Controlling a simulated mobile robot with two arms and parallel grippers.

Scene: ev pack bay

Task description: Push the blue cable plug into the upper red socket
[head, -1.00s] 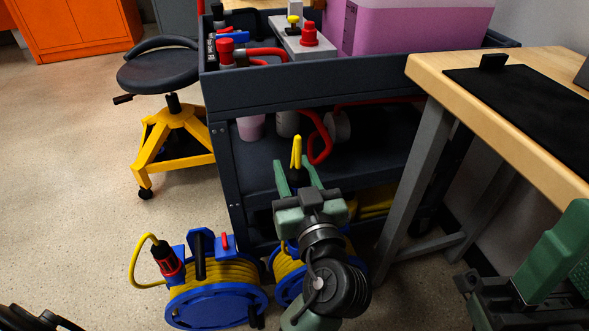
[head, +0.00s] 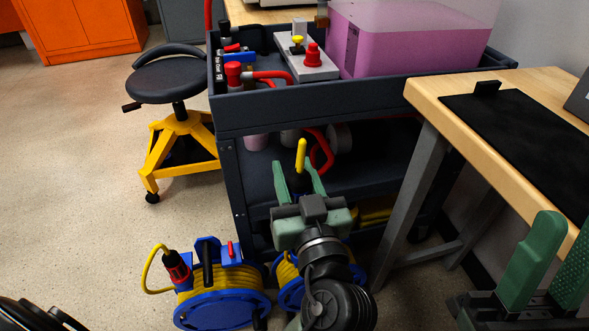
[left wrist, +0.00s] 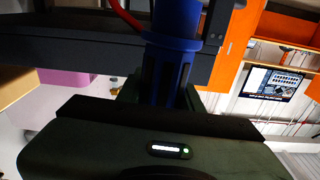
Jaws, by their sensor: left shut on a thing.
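My left gripper (head: 296,185) is low in front of the grey cart, its green fingers pointing up and away. It is shut on a plug: in the left wrist view the blue plug body (left wrist: 170,75) stands between the fingers, and in the head view a yellow stub (head: 301,155) shows above them. My right gripper (head: 548,262) is at the lower right by the bench, green fingers apart and empty. A red fitting (head: 233,72) and a red knob (head: 313,56) are in the cart's top tray. I cannot tell whether either is the upper red socket.
The cart (head: 320,112) holds a pink bin (head: 410,45) on top. Two blue reels with yellow cable, the left one (head: 225,300) and another behind my left arm, are on the floor. A stool (head: 178,140) is left, a wooden bench (head: 430,95) right.

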